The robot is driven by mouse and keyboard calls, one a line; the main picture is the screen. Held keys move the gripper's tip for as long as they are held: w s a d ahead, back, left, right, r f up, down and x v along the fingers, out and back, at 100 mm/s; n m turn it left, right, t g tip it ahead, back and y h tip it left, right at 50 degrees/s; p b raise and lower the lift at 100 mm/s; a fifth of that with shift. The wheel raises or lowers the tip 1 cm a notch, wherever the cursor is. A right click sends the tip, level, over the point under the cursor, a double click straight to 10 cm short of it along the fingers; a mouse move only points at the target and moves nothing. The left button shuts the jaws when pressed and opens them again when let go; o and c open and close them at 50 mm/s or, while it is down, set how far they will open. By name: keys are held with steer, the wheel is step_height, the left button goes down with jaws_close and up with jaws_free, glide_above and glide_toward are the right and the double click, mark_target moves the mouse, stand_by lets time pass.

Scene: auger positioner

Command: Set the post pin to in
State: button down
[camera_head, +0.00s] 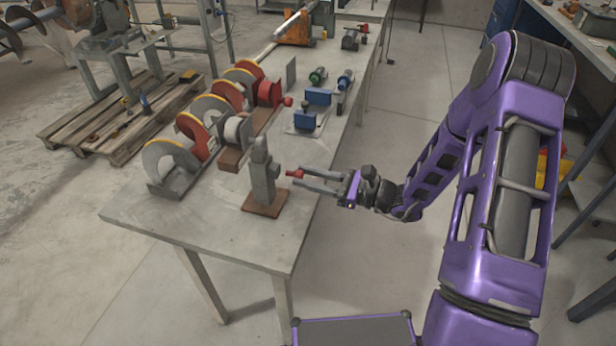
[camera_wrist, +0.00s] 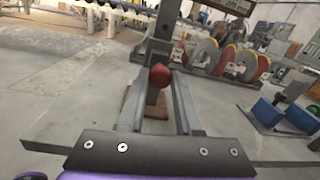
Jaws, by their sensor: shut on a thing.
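The grey post (camera_head: 262,172) stands upright on a rust-brown base plate (camera_head: 266,201) near the table's front right edge. Its pin ends in a red knob (camera_head: 294,173) that sticks out to the right, toward my arm. My gripper (camera_head: 301,178) reaches in from the right and is shut on the red knob. In the wrist view the red knob (camera_wrist: 160,76) sits between the two finger ends, with the post (camera_wrist: 156,48) directly behind it. The pin's shaft is mostly hidden by the knob and fingers, so its depth in the post cannot be told.
The grey table (camera_head: 180,225) carries red and grey reel-like guards (camera_head: 200,140) to the left of and behind the post. Blue blocks (camera_head: 318,96) and a green-ended part (camera_head: 318,75) stand farther back. A wooden pallet (camera_head: 75,135) lies on the floor at left. The table's front left is clear.

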steer(key=shift+x, duration=1.05)
steer(key=c, duration=0.6)
jaws_free()
steer(key=shift+a, duration=0.1)
steer(key=v, duration=1.7)
steer(key=shift+s+p, duration=0.15)
steer(key=shift+p, duration=0.2)
